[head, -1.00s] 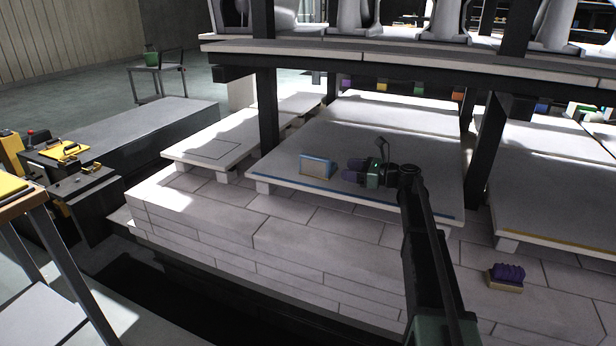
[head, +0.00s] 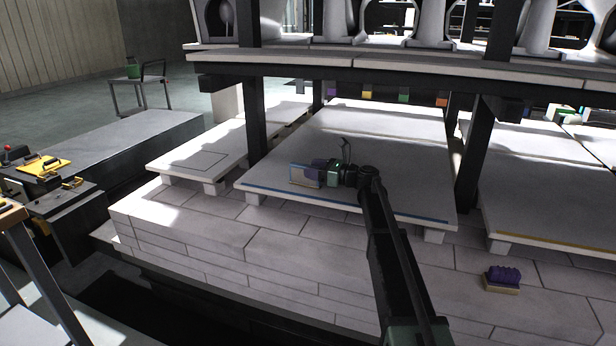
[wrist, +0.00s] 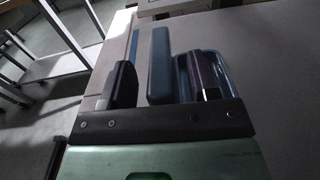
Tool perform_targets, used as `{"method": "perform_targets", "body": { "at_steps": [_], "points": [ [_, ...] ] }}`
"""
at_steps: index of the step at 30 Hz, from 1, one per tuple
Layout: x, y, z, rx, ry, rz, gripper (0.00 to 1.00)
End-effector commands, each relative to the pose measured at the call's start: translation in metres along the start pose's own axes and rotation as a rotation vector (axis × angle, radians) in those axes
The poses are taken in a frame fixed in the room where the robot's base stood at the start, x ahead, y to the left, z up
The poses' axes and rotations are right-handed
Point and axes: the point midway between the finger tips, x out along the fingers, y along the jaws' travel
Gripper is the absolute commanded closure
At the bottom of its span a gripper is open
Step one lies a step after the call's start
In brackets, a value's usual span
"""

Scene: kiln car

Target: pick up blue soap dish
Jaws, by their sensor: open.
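The blue soap dish (head: 304,179) stands on the pale shelf board (head: 400,190) near its front left corner. My gripper (head: 317,168) is open and has come to it from the right, low over the board. In the wrist view, an upright blue wall of the soap dish (wrist: 160,72) lies between my two dark fingers. The left finger is apart from that wall. The right finger overlaps a lighter blue part of the dish, and I cannot tell whether it touches. Part of the dish is hidden behind that finger.
A blue stripe (head: 350,204) runs along the board's front edge. Dark posts (head: 473,150) stand on both sides, with an upper deck (head: 370,63) of white ware above. A purple brush-like object (head: 502,277) sits on the blocks at the lower right.

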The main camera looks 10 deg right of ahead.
Motion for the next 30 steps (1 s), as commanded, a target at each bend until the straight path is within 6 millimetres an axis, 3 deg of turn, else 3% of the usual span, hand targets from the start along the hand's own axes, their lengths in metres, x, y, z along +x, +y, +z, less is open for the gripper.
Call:
{"method": "perform_targets", "body": {
  "at_steps": [2, 8, 19, 30],
  "points": [
    [0.0106, -0.0006, -0.0002, 0.0, 0.0, 0.002, 0.45],
    [0.0115, -0.0001, -0.0002, 0.0, 0.0, 0.0, 0.45],
    [0.0112, -0.0001, -0.0002, 0.0, 0.0, 0.0, 1.0],
    [0.0111, -0.0001, 0.0077, 0.0, 0.0, 0.0, 1.0]
  ]
}}
